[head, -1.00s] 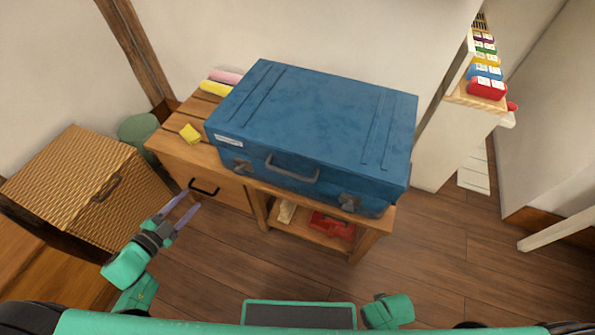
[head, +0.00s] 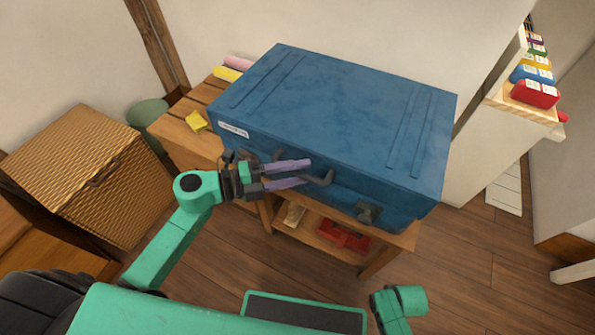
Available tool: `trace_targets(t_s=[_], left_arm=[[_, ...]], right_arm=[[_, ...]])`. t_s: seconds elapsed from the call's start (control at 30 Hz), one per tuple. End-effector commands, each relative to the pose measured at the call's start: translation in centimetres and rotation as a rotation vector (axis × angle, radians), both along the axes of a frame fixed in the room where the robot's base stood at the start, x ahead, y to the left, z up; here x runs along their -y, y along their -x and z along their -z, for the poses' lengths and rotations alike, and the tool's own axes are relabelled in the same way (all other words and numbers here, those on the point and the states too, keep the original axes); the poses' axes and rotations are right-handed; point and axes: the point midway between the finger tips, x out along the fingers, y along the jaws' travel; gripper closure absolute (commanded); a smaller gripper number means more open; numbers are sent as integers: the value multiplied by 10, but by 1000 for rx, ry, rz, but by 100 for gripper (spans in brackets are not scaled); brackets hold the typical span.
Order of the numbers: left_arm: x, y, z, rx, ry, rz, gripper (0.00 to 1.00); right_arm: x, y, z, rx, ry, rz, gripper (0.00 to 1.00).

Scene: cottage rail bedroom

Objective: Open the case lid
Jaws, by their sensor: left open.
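The blue case (head: 335,115) lies flat on a wooden bench with its lid shut. Its dark carry handle (head: 320,178) is on the front face, partly hidden by my gripper. The right latch (head: 368,212) shows on the front face; the left latch is mostly hidden behind my left gripper. My left gripper (head: 308,172) is open, with its purple fingers pointing right in front of the case's front face, near the handle. I cannot tell whether it touches the case. My right arm shows at the bottom right, but its gripper is out of view.
The wooden bench (head: 183,142) holds a yellow block (head: 195,122) and pink and yellow rolls left of the case. A red item (head: 343,235) is on its lower shelf. A wicker box (head: 85,170) stands left. A shelf with coloured blocks (head: 535,93) is at right.

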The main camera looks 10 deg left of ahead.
Motion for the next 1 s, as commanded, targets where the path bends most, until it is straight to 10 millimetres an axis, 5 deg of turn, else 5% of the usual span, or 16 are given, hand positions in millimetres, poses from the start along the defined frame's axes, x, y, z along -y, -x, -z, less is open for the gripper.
trace_targets(t_s=[0.27, 0.4, 1.0], left_arm=[[3, -2, 1, -1, 0, 0, 50], [3, -1, 1, -1, 0, 0, 100], [3, -1, 1, -2, 0, 0, 100]], right_arm=[[0, 0, 0, -1, 0, 0, 48], [0, 0, 0, 0, 0, 0, 48], [0, -1, 0, 3, 0, 0, 48]])
